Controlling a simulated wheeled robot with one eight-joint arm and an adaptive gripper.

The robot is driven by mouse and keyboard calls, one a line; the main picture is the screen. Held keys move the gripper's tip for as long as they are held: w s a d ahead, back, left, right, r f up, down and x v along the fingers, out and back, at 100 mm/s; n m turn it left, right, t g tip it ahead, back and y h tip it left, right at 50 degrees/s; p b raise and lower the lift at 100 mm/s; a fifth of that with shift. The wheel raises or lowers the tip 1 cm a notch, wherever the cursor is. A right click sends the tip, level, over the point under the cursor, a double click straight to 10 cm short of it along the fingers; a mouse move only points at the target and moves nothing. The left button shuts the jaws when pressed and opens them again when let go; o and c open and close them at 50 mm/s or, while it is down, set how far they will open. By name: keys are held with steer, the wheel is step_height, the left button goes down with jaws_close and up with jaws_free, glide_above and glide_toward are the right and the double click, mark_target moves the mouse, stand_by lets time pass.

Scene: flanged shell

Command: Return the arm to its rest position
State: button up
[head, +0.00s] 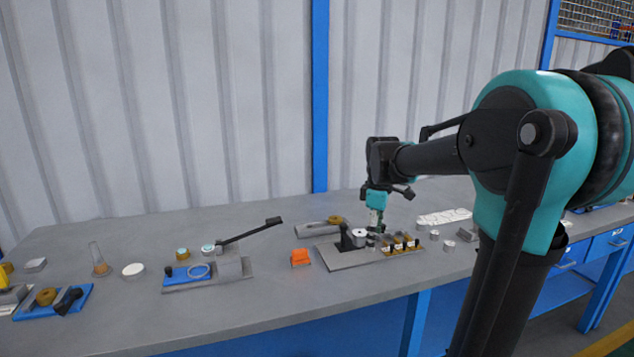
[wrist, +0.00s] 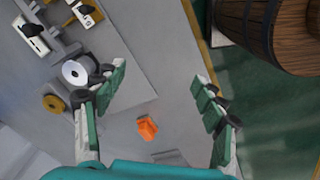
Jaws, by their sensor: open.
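My gripper (head: 376,226) is at the end of my arm, which reaches in from the right over the workbench (head: 290,290). In the wrist view my gripper (wrist: 160,90) has its two green-padded fingers spread wide apart with nothing between them touching the pads. A white flanged round part (head: 359,236) sits on a grey fixture plate (head: 350,262) just left of the gripper. It also shows in the wrist view (wrist: 74,73), close beside the left finger. I cannot tell whether that finger touches it.
An orange block (head: 300,257) stands left of the plate. A blue-and-grey fixture with a black lever (head: 250,232) is further left. A blue tray (head: 30,312) lies at the far left. Small metal parts (head: 448,246) lie right of the plate. A wooden barrel (wrist: 270,35) shows beyond the bench edge.

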steer(key=s+d+f+m+t, duration=0.3)
steer(key=s+f+m, duration=1)
steer(key=s+f, duration=0.5)
steer(key=shift+s+m, duration=0.3)
steer(key=shift+s, duration=0.2)
steer(key=shift+r, duration=0.1)
